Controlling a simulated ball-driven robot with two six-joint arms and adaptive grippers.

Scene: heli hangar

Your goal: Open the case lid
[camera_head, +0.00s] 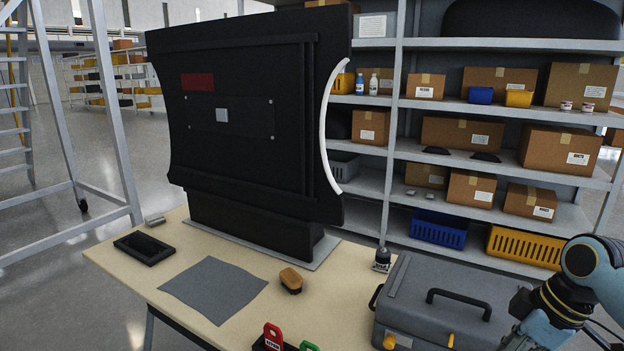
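A grey case (425,304) stands on the right end of the cream table, and its lid (440,285) is shut. A dark carrying handle (459,303) lies on top of the lid, and another handle (376,298) sits on its left side. Two orange latches show at its front, one on the left (389,342) and one farther right (450,341). The case's lower front is cut off by the frame. My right arm comes in at the right edge, over the case's right end, and hides part of it. No gripper fingers show. My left gripper is out of view.
A large black panel (250,140) with a white curved edge stands on the table (215,322). A grey cloth (213,289), black tray (144,247), brush (291,280), small bottle (382,260) and red-tagged holder (272,338) lie left of the case. Loaded shelves (480,190) stand behind.

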